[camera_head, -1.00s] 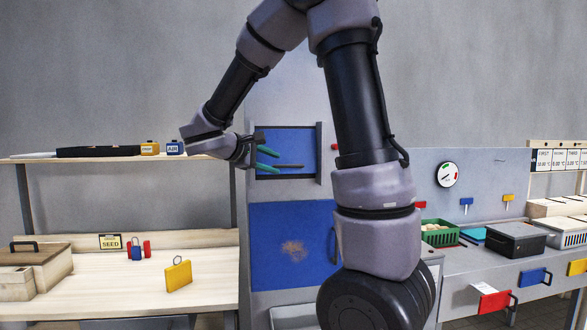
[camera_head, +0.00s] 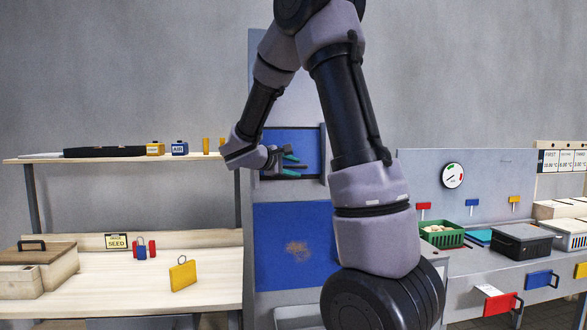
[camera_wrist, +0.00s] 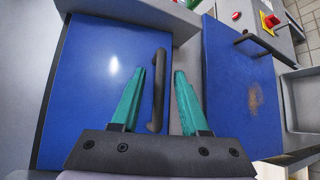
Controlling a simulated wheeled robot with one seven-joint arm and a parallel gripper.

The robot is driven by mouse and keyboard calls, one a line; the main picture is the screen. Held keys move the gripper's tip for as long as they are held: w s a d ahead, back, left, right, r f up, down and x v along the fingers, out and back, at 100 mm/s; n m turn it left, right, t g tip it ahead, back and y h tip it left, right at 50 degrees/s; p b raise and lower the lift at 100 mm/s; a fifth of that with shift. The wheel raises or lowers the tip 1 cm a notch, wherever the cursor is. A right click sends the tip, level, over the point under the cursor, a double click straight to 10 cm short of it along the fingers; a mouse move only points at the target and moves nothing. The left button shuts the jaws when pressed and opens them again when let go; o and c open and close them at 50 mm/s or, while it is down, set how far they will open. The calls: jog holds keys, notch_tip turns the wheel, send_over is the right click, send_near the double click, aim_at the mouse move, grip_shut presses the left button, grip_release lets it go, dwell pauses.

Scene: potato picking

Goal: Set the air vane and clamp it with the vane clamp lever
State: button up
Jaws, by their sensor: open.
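My gripper (camera_head: 291,165) is in front of the upper blue door (camera_head: 303,140) of the grey cabinet. In the wrist view its two green fingers (camera_wrist: 160,73) are apart and empty. The dark bar handle (camera_wrist: 160,88) of the blue door (camera_wrist: 95,80) shows between the fingers; I cannot tell how far beyond the tips it is. I cannot make out an air vane or a vane clamp lever in either view. A blue block labelled AIR (camera_head: 179,148) stands on the left shelf.
A lower blue door (camera_head: 295,245) with a brown smudge is below; its handle (camera_wrist: 257,44) sticks out in the wrist view. A red knob (camera_wrist: 269,19) is above it. The left bench (camera_head: 205,270) holds a yellow tag (camera_head: 183,275). A green crate (camera_head: 441,235) stands right.

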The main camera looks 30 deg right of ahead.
grip_shut()
dwell(1.4)
